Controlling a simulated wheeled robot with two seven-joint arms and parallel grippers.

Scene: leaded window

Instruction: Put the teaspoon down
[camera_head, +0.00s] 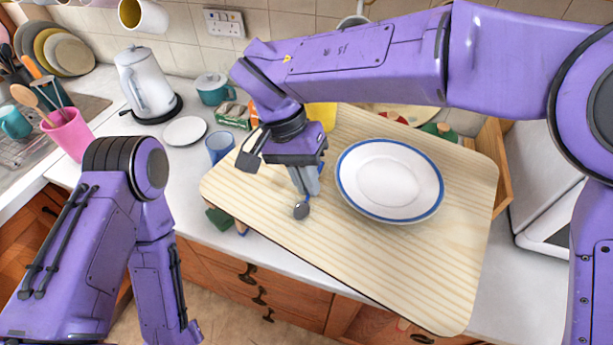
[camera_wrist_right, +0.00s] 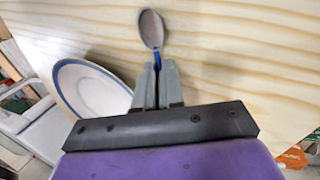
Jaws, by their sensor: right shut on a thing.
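The teaspoon (camera_head: 301,209) has a grey metal bowl and a blue handle. My right gripper (camera_head: 307,190) is shut on its blue handle, over the wooden board (camera_head: 390,265) and to the left of the plate. In the right wrist view the teaspoon (camera_wrist_right: 151,30) sticks out beyond the fingertips (camera_wrist_right: 157,70), bowl outward, with the board behind it. I cannot tell whether the bowl touches the board. My left arm comes in at the lower left of the head view, but its gripper is not in view.
A white plate with a blue rim (camera_head: 390,181) lies on the board beside the right gripper. A blue mug (camera_head: 219,146), a small white plate (camera_head: 185,130) and a kettle (camera_head: 147,85) stand left on the counter. The board's front part is clear.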

